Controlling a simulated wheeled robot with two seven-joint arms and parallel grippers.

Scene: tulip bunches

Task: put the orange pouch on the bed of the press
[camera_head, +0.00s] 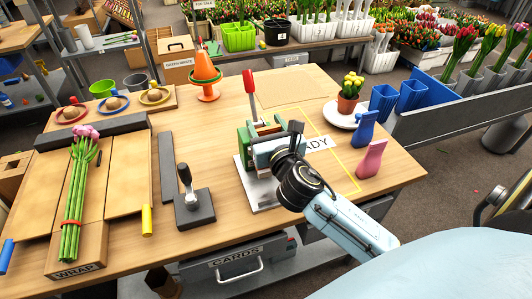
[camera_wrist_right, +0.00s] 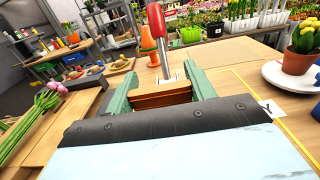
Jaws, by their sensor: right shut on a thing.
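My right gripper (camera_wrist_right: 160,92) is over the press in the middle of the table; it also shows in the head view (camera_head: 258,138). In the wrist view, an orange-brown thing (camera_wrist_right: 161,99), which I take for the orange pouch, sits between two green uprights, with my jaws shut on it. In the head view my gripper mostly hides it. The press has a red-handled lever (camera_head: 249,82) and a pale metal base (camera_head: 262,196). Its bed is mostly hidden, so I cannot tell if the pouch touches it. My left gripper is not in view.
A black-knobbed lever tool (camera_head: 194,208) stands left of the press. An orange cone (camera_head: 205,72) stands behind. A potted plant (camera_head: 349,95) on a plate and blue and pink holders (camera_head: 371,158) are at the right. A yellow outline marks the table.

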